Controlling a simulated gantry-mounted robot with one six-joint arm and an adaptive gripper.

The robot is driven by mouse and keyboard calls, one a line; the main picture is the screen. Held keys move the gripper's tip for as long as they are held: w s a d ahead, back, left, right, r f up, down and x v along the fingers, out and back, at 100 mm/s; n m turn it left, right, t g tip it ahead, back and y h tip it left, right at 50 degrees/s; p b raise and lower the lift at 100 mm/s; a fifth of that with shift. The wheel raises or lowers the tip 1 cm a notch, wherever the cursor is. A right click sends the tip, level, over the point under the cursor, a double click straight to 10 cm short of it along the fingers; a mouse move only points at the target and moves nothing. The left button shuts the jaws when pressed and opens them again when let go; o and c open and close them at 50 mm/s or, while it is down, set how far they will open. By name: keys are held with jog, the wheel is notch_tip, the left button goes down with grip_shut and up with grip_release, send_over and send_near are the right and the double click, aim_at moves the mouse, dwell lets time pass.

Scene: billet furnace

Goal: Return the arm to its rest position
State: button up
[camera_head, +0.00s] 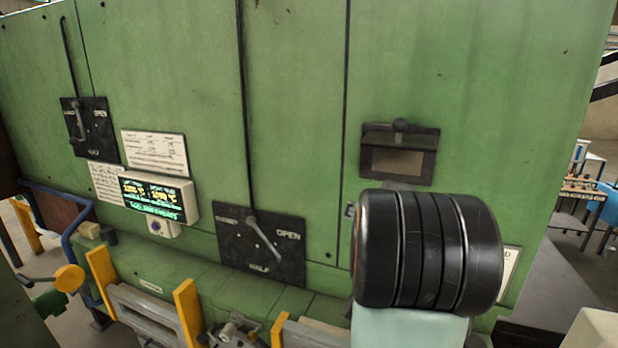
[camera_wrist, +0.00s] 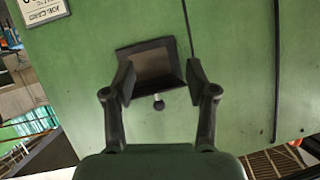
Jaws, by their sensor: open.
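My gripper (camera_wrist: 161,80) shows in the wrist view with its two dark fingers spread apart and nothing between them. It faces the green furnace wall (camera_wrist: 90,75). Beyond the fingers is a small dark-framed window (camera_wrist: 154,66) with a knob, which looks upside down in this view. In the head view the same window (camera_head: 398,161) sits on the wall just above the black rounded joint of my arm. That joint hides most of my gripper there, and the gap between fingers and wall cannot be judged.
Lever plates (camera_head: 259,245) and (camera_head: 90,130) are on the wall, with a lit display box (camera_head: 152,197) between them. Yellow posts (camera_head: 188,310) and a yellow-knobbed handle (camera_head: 69,278) stand low at left. A table (camera_head: 580,192) stands at far right.

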jog(key=s+a+f+n+y, duration=0.1)
jog(key=s+a+f, duration=0.2)
jog(key=f, duration=0.8)
jog(key=s+a+f+n, duration=0.2)
jog(key=s+a+f, duration=0.15)
jog(key=f, duration=0.65)
jog(key=s+a+f+n+y, duration=0.1)
jog(key=s+a+f, duration=0.2)
jog(key=s+f, duration=0.6)
jog(key=shift+s+a+n, duration=0.2)
jog(key=shift+s+n, duration=0.1)
jog(key=shift+s, duration=0.85)
